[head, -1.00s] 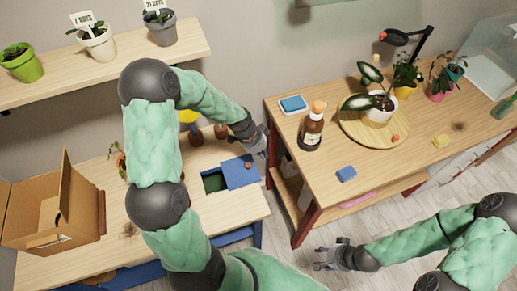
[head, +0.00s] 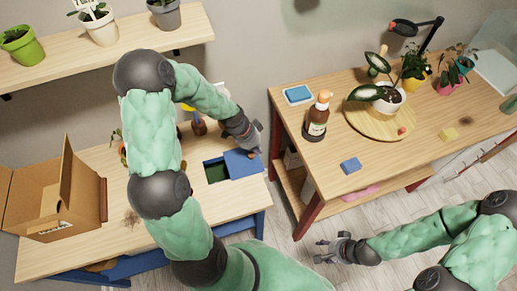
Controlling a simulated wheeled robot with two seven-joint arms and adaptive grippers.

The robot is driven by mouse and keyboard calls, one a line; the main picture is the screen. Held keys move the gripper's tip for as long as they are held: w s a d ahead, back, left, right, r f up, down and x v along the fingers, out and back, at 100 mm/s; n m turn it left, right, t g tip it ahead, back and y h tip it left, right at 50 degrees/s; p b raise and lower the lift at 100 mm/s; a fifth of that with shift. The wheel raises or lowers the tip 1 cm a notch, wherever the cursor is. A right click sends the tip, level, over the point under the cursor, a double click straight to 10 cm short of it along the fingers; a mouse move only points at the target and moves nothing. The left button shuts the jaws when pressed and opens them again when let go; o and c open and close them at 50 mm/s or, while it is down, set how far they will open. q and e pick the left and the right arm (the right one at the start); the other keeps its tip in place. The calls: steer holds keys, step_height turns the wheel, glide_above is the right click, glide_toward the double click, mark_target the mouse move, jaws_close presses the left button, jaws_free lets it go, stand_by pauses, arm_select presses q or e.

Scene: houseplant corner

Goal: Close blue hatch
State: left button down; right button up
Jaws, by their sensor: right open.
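The blue hatch (head: 240,165) is a flat sliding panel set in the left table top. A dark green opening (head: 215,172) shows at its left side, so it stands partly open. A small brown knob (head: 251,155) shows near the hatch's upper right. My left gripper (head: 252,143) is at the upper right edge of the hatch, close by the knob. I cannot tell if it touches the knob, or how its fingers stand. My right gripper (head: 323,251) is open and empty over the floor, in front of the right table.
An open cardboard box (head: 55,205) stands on the left table (head: 110,235). A shelf with pots (head: 150,50) hangs behind.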

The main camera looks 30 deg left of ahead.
mark_target(240, 163)
arm_select(q)
steer(key=s+a+b, duration=0.2)
steer(key=s+a, duration=0.1)
steer(key=s+a+b, duration=0.3)
steer(key=s, duration=0.1)
steer(key=shift+s+f, duration=0.1)
steer(key=shift+f, duration=0.05)
steer(key=shift+s+a, duration=0.3)
steer(key=shift+s, duration=0.05)
arm_select(e)
step_height(240, 163, down, 6)
steer(key=shift+r, duration=0.1)
arm_select(q)
steer(key=shift+w, duration=0.1)
